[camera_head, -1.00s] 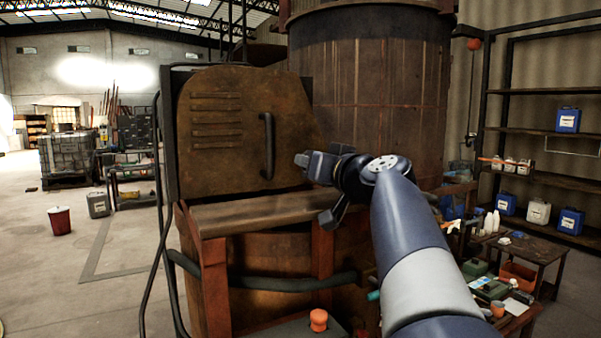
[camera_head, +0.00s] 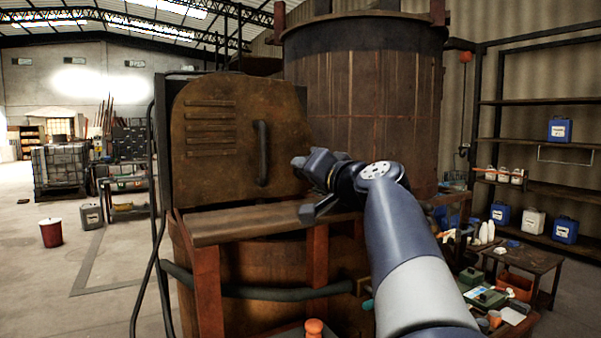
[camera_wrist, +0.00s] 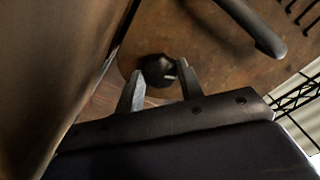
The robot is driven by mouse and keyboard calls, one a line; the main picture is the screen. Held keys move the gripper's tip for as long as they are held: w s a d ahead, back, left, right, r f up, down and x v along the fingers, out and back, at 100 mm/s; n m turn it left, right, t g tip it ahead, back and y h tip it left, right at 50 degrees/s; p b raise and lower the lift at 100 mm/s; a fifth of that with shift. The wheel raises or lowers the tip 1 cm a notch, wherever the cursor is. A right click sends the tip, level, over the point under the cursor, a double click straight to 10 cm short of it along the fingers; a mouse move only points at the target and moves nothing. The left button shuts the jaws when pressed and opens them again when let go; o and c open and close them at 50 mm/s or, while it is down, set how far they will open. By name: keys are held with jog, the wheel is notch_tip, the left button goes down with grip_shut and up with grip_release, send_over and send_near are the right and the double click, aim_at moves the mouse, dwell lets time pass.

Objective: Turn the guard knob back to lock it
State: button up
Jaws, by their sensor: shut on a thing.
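The guard knob (camera_wrist: 158,70) is a small black knob with a pale mark, on the rusty guard panel in the wrist view. My gripper (camera_wrist: 157,84) has its two fingers on either side of the knob and is shut on it. In the head view my gripper (camera_head: 300,163) reaches the right edge of the rusty guard (camera_head: 215,175); the knob itself is hidden there. The guard stands upright, with a dark bar handle (camera_head: 262,153) left of my gripper. The handle also shows at the top of the wrist view (camera_wrist: 258,32).
A large rusty vat (camera_head: 365,100) stands just behind my arm. A wooden ledge (camera_head: 260,222) runs under the guard, with a hose (camera_head: 270,292) below it. An orange button (camera_head: 314,327) is at the bottom. A cluttered low table (camera_head: 525,257) stands at right; the left floor is mostly open.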

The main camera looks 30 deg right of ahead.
jog(key=o, duration=1)
jog(key=s+b, duration=0.3)
jog(key=s, duration=0.7)
jog(key=shift+s+d+b, duration=0.2)
jog(key=shift+s+b, duration=0.1)
jog(key=shift+s, duration=0.1)
